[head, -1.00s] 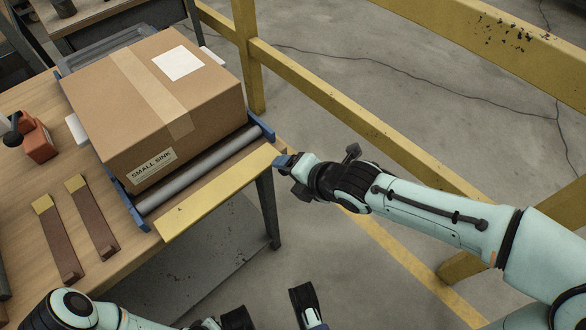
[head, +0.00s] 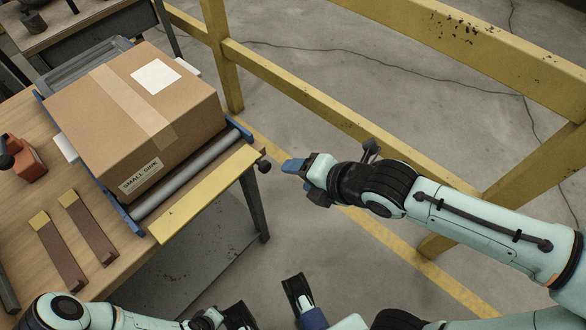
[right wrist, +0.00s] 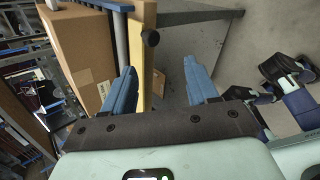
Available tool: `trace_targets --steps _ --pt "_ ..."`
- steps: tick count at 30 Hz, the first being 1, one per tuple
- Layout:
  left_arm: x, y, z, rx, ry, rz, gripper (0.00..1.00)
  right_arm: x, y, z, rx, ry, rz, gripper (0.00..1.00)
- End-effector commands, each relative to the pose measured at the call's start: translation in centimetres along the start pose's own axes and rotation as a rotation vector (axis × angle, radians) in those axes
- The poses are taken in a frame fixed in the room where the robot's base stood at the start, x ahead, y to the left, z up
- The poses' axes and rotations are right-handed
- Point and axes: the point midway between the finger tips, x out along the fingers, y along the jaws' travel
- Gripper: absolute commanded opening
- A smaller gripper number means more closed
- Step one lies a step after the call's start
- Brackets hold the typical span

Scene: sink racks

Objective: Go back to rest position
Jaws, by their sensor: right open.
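My right gripper (head: 294,169) is in the head view, just right of the table corner and apart from it. It is empty. In the right wrist view its two blue fingers (right wrist: 168,88) stand apart with nothing between them. Part of my left arm and its dark gripper parts (head: 268,303) show at the bottom edge of the head view; how its fingers stand is unclear. A closed cardboard box (head: 137,110) marked "SMALL SINK" sits on the roller rack at the table's end. The box also shows in the right wrist view (right wrist: 80,52).
A grey roller (head: 180,184) and a yellow strip (head: 208,195) edge the table beside my right gripper. A dark knob (head: 264,167) lies close to its fingertips. A yellow railing (head: 330,105) runs behind. Two brown strips (head: 88,230) and an orange tool (head: 27,160) lie left.

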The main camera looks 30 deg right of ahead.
Motion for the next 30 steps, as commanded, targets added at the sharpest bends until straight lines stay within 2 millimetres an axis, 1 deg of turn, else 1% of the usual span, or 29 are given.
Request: trace_targets --steps 1,5,19,22,23,26,29,30 --pt "-0.2 0.1 0.3 0.001 -0.007 0.000 0.00 -0.5 0.1 0.0 0.000 0.000 0.003 0.58" --pt "-0.3 0.1 0.5 0.001 -0.016 0.000 0.00 -0.8 0.0 0.0 -0.001 0.001 0.002 0.58" --pt "-0.3 0.1 0.5 0.001 -0.016 0.000 0.00 -0.8 0.1 0.0 -0.001 0.000 0.002 0.58" --pt "-0.3 0.1 0.5 0.001 -0.015 0.000 0.00 -0.4 0.0 -0.1 0.016 0.005 -0.005 0.58" --pt "-0.3 0.1 0.5 0.001 -0.015 0.000 0.00 0.0 -0.1 -0.2 0.032 0.008 -0.012 0.58" --pt "-0.3 0.1 0.5 0.001 -0.015 0.000 0.00 2.4 -0.8 -1.0 0.143 0.033 -0.052 0.58" --pt "-0.3 0.1 0.5 0.001 -0.015 0.000 0.00 6.3 -2.3 -2.2 0.348 0.063 -0.120 0.58" --pt "-0.3 0.1 0.5 0.001 -0.015 0.000 0.00 8.1 -3.2 -2.7 0.448 0.071 -0.152 0.58"
